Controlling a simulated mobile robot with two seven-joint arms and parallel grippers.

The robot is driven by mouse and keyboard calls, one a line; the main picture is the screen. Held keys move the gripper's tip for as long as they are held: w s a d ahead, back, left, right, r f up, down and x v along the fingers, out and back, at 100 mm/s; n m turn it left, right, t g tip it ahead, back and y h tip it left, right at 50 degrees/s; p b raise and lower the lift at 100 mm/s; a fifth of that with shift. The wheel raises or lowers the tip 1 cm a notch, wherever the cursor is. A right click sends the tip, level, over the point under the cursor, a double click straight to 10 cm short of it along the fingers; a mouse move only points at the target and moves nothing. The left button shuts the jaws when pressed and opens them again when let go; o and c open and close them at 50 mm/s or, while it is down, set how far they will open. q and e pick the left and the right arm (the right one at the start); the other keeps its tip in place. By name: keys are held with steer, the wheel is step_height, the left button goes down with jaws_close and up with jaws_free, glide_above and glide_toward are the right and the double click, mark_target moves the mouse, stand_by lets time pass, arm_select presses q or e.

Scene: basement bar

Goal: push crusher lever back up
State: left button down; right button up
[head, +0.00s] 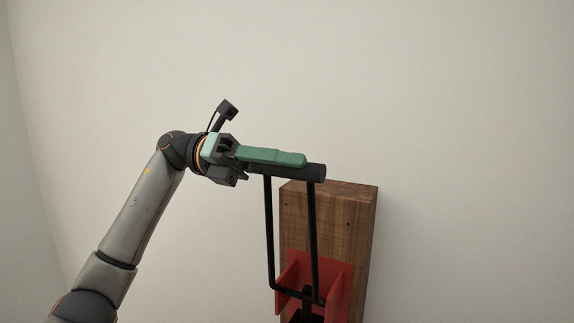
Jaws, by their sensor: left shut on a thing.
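The crusher is red metal (327,273) on a wooden block (340,215) against the wall. Its black lever (312,230) stands up, with two thin rods rising to a thick black crossbar handle (318,173) at the top, above the block's upper edge. My left gripper (298,160) reaches in from the left at handle height. One green finger lies along the top of the handle, and the gripper is shut on it. The other finger is hidden. The lower part of the crusher is cut off by the frame. My right gripper is not in view.
The pale wall (460,130) behind is bare, with a corner at the far left. The space above and to the right of the handle is clear.

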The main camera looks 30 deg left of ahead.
arm_select(q)
steer(key=shift+w+f, duration=0.1)
steer(key=shift+f, duration=0.25)
steer(key=c, duration=0.6)
jaws_free()
steer(key=shift+w, duration=0.1)
steer(key=shift+r, duration=0.1)
steer(key=a+b, duration=0.1)
steer(key=a, duration=1.1)
steer(key=shift+a, duration=0.25)
